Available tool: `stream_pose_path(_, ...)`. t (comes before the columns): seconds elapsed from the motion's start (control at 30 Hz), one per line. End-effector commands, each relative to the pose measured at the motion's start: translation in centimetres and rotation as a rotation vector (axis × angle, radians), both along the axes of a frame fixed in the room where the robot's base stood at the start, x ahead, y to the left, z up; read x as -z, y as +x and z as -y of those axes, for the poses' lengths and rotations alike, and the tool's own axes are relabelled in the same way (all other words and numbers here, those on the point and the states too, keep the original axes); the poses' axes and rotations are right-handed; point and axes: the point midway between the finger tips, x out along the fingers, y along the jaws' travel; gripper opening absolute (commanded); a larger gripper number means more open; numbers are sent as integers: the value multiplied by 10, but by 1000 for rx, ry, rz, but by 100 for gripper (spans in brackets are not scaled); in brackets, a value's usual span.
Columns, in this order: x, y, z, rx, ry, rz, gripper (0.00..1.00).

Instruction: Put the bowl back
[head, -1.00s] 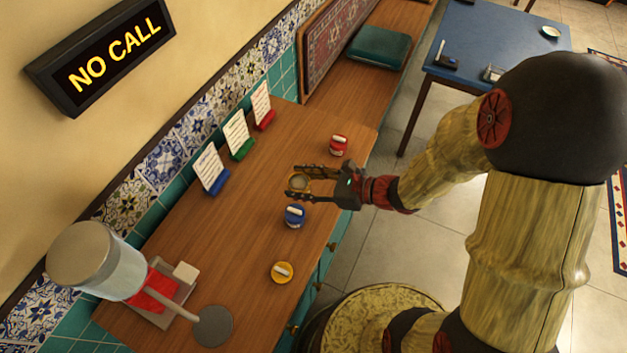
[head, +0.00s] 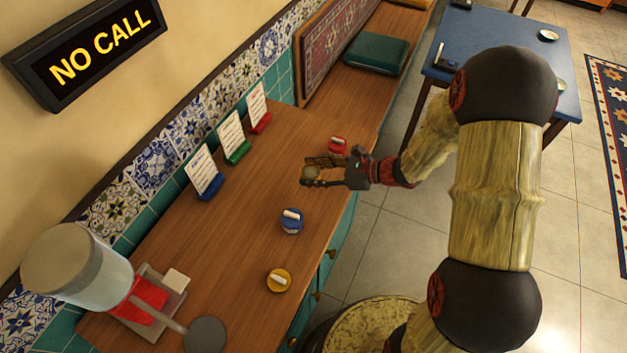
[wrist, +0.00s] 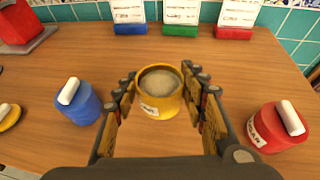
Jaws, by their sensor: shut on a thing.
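The yellow bowl (wrist: 160,93) is open-topped, with a white label and something greyish inside. It is upright between the two fingers of my gripper (wrist: 160,103), which is shut on it. In the head view the bowl (head: 311,174) is partly hidden by my gripper (head: 316,172), over the counter beside the red jar. I cannot tell whether its base touches the wood. A yellow lid (head: 278,280) with a white handle lies on the counter, nearer the dispenser.
The lidded blue jar (head: 291,220) and red jar (head: 337,146) stand on the wooden counter (head: 235,235). Blue, green and red card holders (head: 237,152) line the wall. A dispenser (head: 80,268) stands at the lower left. Bare wood lies between the cards and jars.

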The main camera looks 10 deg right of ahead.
Motion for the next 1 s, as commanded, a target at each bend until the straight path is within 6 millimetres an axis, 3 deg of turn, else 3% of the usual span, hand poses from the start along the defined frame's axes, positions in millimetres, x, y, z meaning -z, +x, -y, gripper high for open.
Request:
stream_pose_path(0.17,11,8,4,0,0,0,6)
stream_pose_path(0.37,40,8,4,0,1,0,6)
stream_pose_path(0.77,44,8,4,0,1,0,6)
stream_pose_path(0.8,44,8,4,0,0,0,43)
stream_pose_path(1.0,44,8,4,0,0,0,54)
